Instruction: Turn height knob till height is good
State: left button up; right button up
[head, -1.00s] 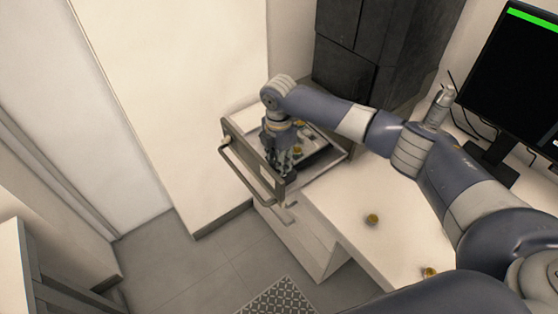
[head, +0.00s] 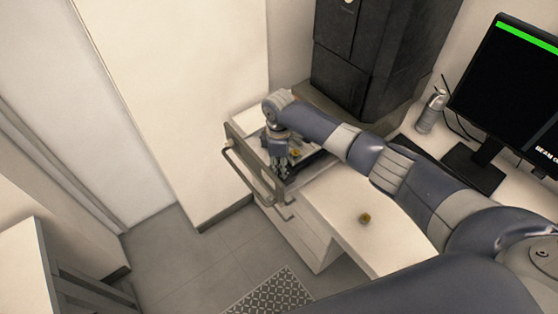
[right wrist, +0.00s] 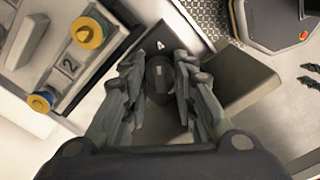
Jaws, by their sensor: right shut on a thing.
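My right gripper (right wrist: 160,90) is shut on a dark knob (right wrist: 159,72) in the right wrist view, its fingers on both sides of it. The knob sits beside a label "4" on a dark plate. In the head view my right gripper (head: 279,165) reaches down into the front of the pulled-out stage unit, where the knob is hidden behind the fingers. The monitor (head: 515,85) shows a green bar and partly cut-off white text; no height value is readable. My left gripper is not in view.
A handle bar (head: 245,172) runs along the stage unit's front. Yellow-and-blue pieces (right wrist: 88,32) sit near a label "2" in the right wrist view. A small yellow piece (head: 365,218) lies on the white table. A bottle (head: 431,112) stands by the monitor.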

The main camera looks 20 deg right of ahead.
jog(key=shift+m, duration=0.5)
jog(key=o, duration=1.1)
notch_tip(320, 180, up, 8)
jog(key=shift+w+f, duration=0.1)
jog(key=shift+d, duration=0.15)
dwell(1.6)
